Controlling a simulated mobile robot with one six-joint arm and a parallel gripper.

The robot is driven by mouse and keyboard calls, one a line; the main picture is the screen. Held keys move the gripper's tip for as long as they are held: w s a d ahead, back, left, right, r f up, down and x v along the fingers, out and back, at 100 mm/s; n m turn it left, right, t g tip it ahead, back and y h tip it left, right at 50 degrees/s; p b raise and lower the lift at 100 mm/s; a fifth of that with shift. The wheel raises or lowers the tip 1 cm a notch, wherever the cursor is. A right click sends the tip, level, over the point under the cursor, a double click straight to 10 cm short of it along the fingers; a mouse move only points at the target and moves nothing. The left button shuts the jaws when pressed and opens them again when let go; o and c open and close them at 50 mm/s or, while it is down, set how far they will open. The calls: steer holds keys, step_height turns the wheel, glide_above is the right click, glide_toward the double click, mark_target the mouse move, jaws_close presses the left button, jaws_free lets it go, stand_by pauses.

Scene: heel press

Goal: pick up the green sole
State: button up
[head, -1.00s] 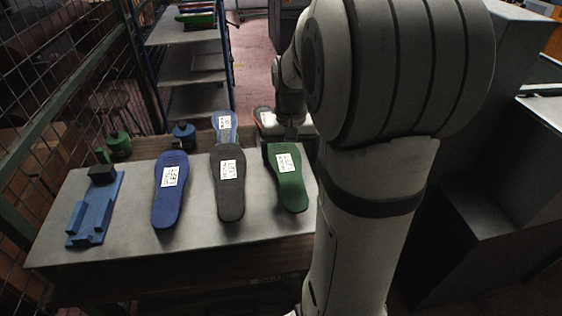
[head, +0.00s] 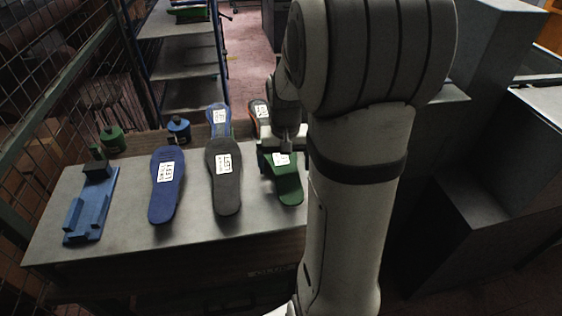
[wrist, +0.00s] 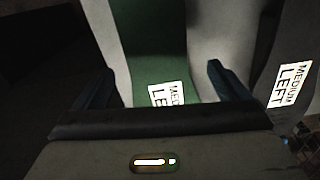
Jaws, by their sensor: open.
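The green sole (head: 289,188) lies at the right end of the row of soles on the grey table, its labelled end partly hidden by my gripper and arm. In the wrist view the green sole (wrist: 150,40) runs between my two fingers, its white label partly covered by the gripper body. My gripper (wrist: 160,82) is open, with one finger on each side of the sole. In the head view my gripper (head: 286,146) is over the sole's far end. I cannot tell whether the fingers touch the sole.
A grey sole (head: 226,185) lies just left of the green one, with a dark blue sole (head: 164,195) beyond it. Lighter blue (head: 218,120) and orange-edged (head: 259,110) soles are behind. A blue fixture (head: 92,212) stands at the table's left. Bare table (head: 125,225) separates several items.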

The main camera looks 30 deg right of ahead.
stand_by(0.3)
steer(key=c, duration=1.1)
steer(key=shift+c, duration=0.2)
